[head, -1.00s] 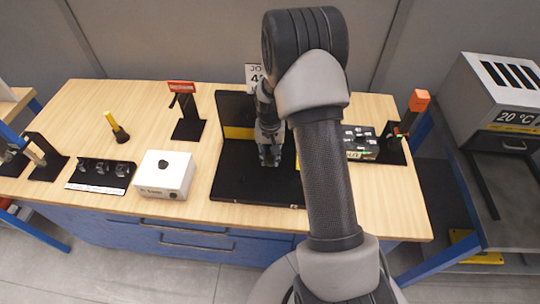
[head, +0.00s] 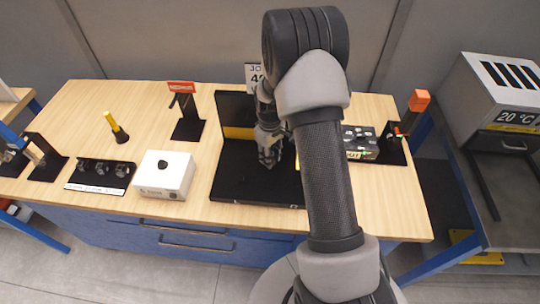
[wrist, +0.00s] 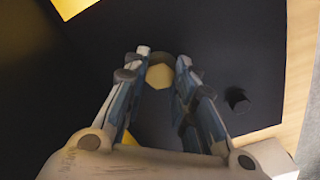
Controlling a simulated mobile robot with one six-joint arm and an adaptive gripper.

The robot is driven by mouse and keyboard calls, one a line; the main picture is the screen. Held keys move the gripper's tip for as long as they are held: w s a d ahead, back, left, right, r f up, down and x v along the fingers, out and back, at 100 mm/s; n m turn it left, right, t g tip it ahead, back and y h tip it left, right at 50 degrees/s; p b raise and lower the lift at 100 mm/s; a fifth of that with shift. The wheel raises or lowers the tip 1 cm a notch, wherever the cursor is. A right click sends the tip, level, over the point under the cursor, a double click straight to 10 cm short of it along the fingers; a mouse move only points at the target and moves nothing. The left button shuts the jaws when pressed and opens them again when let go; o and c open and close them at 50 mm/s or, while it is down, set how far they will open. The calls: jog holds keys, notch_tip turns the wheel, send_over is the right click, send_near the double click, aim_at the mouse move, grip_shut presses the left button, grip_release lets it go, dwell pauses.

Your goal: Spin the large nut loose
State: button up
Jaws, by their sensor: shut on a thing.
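The large nut (wrist: 160,76) shows in the wrist view as a yellow, brass-coloured piece with a dark part behind it, over the black board. My gripper (wrist: 162,58) is shut on it, one finger on each side near the tips. In the head view my gripper (head: 269,158) points down over the black base of the L-shaped board (head: 235,187). The nut is hidden there by my gripper, and its thread cannot be made out.
A small black peg (wrist: 237,100) stands on the board, right of the nut in the wrist view. In the head view a white box (head: 165,174) is left of the board. A dark box with knobs (head: 360,142) is to the right, partly behind my arm.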

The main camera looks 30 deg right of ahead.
jog(key=shift+s+f+n, duration=0.1)
jog(key=shift+n, duration=0.4)
jog(key=o, duration=1.1)
jog(key=shift+c, duration=0.2)
notch_tip(320, 180, up, 12)
dwell(0.3)
